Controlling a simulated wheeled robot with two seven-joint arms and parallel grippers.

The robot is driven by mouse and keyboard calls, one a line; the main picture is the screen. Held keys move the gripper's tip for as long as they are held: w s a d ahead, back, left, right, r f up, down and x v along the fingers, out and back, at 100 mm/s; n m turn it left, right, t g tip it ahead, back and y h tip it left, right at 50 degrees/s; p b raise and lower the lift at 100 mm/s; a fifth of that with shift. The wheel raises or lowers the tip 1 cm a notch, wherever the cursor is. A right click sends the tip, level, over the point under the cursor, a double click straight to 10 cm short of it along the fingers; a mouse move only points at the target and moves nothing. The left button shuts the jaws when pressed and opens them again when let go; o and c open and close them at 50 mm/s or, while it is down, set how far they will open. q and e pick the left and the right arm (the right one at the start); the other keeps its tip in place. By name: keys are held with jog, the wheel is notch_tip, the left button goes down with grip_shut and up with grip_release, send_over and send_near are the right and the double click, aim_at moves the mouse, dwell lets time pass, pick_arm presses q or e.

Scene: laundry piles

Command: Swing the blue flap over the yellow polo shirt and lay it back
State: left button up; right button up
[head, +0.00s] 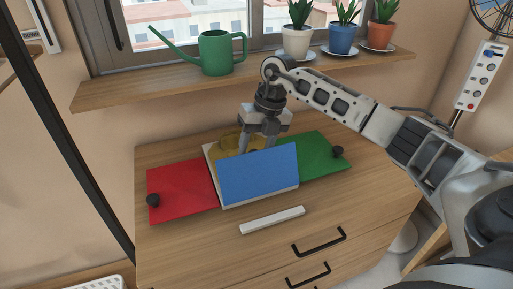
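The blue flap (258,174) stands tilted at the front of the white folding board (234,205), its face toward me. Behind it the yellow polo shirt (228,142) shows only in part; the flap and my gripper hide the rest. My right gripper (258,147) points down over the shirt, just behind the flap's upper edge. Its two fingers look spread with a gap between them. The flap partly hides the tips, so I cannot tell whether they touch it. My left gripper is out of view.
The red flap (182,190) lies to the left and the green flap (316,153) to the right, each with a black knob. A white bar (272,220) lies in front on the wooden dresser (180,240). Above, a shelf (130,92) holds a green watering can (216,54) and potted plants.

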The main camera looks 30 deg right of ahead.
jog(key=shift+s+f, duration=0.1)
jog(key=v, duration=1.6)
